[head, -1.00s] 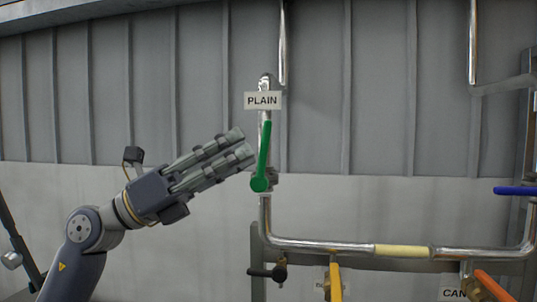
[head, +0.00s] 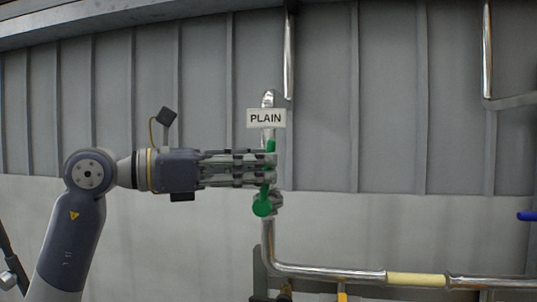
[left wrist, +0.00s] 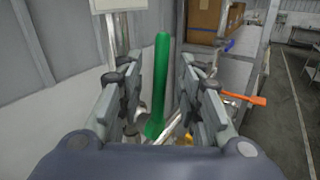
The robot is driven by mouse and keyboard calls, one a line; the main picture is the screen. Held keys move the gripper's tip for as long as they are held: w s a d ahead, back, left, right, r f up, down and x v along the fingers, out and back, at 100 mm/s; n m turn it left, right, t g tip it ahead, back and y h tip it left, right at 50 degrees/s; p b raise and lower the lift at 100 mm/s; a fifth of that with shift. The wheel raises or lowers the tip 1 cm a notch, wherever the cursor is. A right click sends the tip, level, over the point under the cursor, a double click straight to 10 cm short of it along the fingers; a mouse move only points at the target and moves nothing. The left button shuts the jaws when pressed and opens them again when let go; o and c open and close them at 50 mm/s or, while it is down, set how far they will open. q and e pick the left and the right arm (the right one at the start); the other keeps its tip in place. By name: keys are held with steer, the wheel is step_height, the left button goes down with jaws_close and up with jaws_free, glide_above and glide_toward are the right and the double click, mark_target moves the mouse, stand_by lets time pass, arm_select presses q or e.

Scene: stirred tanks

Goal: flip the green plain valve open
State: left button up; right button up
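The green valve handle (head: 263,209) stands nearly upright along the vertical steel pipe, under the white PLAIN sign (head: 266,118). My left gripper (head: 270,168) points right, level, with its fingertips at the handle, covering the middle of it in the head view. In the left wrist view the green handle (left wrist: 161,80) stands between the two open fingers (left wrist: 158,95), with a visible gap on each side. The handle's pivot shows just below the fingers. My right gripper is in neither view.
The steel pipe (head: 330,273) bends right below the valve and carries a yellow band (head: 415,280). A blue handle (head: 527,216) is at the right edge. An orange handle (left wrist: 243,97) shows to the right in the left wrist view. A ribbed grey wall stands behind.

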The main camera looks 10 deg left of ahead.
arm_select(q)
steer(key=shift+p+x, duration=0.3)
steer(key=shift+x, duration=0.9)
jaws_close()
steer(key=shift+f, duration=0.1)
steer(key=shift+a+f+t+h+b, duration=0.2)
steer(key=shift+a+t+h+b, duration=0.1)
steer(key=shift+b, duration=0.75)
steer(key=shift+a+r+n+h+b, duration=0.3)
steer(key=shift+n+b, duration=0.2)
steer(key=shift+b, duration=0.2)
